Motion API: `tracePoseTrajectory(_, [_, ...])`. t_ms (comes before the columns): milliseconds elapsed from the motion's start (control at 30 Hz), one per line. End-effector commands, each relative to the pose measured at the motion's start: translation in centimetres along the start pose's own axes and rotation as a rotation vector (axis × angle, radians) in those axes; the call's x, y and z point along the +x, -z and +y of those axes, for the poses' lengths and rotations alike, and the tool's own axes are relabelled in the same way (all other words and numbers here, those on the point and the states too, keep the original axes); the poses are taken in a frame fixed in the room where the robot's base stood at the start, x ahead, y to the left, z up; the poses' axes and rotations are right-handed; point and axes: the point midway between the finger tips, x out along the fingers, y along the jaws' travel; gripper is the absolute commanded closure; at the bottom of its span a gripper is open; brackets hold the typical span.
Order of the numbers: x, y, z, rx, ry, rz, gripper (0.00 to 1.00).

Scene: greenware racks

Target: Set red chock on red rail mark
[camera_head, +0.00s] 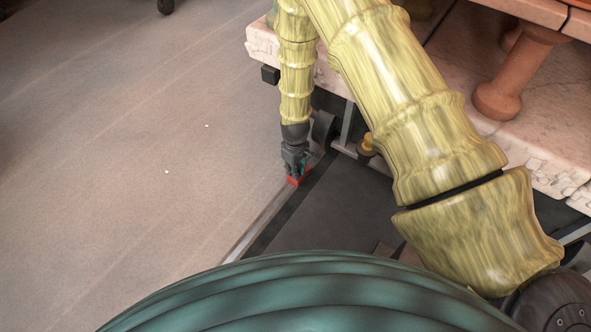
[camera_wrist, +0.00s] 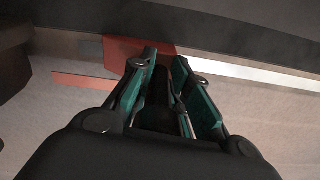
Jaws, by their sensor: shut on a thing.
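My gripper (camera_head: 297,163) points down beside a dark floor panel, and its tips are at a small red chock (camera_head: 294,182). In the wrist view my gripper (camera_wrist: 166,56) has teal-lined fingers closed around part of the chock (camera_wrist: 122,52); its left part sticks out past the left finger. A flat red rail mark (camera_wrist: 82,82) lies on the pale floor at left, next to the chock. The chock is low, near the rail (camera_head: 256,224); I cannot tell whether it touches it. The fingers hide the chock's right end.
A pale stone-edged platform (camera_head: 551,177) with terracotta pieces (camera_head: 505,85) stands at the right. A dark wheel (camera_head: 323,130) is just right of my gripper. The dark panel (camera_head: 325,210) lies along the rail. The floor (camera_head: 120,150) at left is open.

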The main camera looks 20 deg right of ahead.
Motion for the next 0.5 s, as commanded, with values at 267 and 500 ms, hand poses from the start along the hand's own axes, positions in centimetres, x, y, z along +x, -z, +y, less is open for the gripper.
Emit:
tracePoseTrajectory(267, [0.14, -0.02, 0.00, 0.000, 0.000, 0.000, 0.60])
tracePoseTrajectory(500, [0.12, -0.02, 0.00, 0.000, 0.000, 0.000, 0.60])
